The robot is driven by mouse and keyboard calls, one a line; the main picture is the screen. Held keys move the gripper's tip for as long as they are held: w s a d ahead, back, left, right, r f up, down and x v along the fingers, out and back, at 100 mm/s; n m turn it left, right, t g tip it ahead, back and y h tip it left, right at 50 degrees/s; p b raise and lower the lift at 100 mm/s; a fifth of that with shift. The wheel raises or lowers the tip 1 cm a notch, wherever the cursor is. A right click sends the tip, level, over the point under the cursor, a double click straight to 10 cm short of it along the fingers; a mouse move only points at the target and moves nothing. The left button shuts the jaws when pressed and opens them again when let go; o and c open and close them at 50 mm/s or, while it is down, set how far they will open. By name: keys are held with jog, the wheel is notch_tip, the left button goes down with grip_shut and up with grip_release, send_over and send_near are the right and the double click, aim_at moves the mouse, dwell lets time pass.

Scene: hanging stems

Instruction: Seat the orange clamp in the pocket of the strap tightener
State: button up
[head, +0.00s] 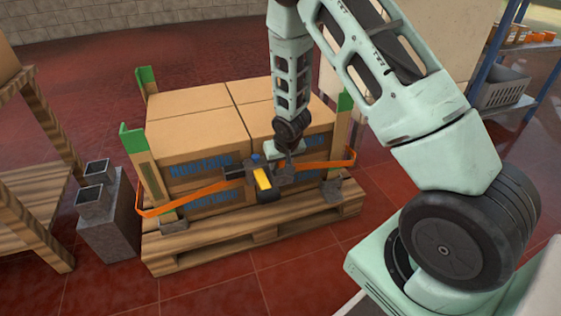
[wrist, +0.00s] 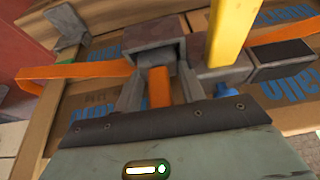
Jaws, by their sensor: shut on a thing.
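The strap tightener, with a dark body, a yellow lever (head: 263,179) and a blue part, hangs on the front of the boxes. In the wrist view its yellow lever (wrist: 232,32) rises on the right, beside a grey open-sided pocket housing (wrist: 153,58). My gripper (wrist: 158,90) is shut on the orange clamp (wrist: 158,86), which shows between the two grey fingers. The clamp's far end is at the mouth of the housing; I cannot tell how deep it sits. In the head view my gripper (head: 286,165) is at the tightener's right side and the clamp is hidden.
An orange strap (head: 190,198) runs around the cardboard boxes (head: 193,115) on a wooden pallet (head: 250,232). Green-topped corner posts (head: 136,142) stand at the edges. Grey square tubes (head: 97,185) and a wooden rack (head: 40,215) are at left; a blue-framed shelf (head: 487,75) is at right.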

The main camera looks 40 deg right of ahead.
jog(key=shift+r+p, duration=1.6)
jog(key=shift+p, duration=0.1)
jog(key=shift+f, duration=0.2)
jog(key=shift+f+b, duration=1.05)
jog(key=shift+f, duration=0.45)
jog(key=shift+r+p, duration=1.7)
jog(key=shift+f, duration=0.2)
jog(key=shift+f+b, duration=1.05)
jog(key=shift+f, duration=0.45)
jog(key=shift+f, duration=0.15)
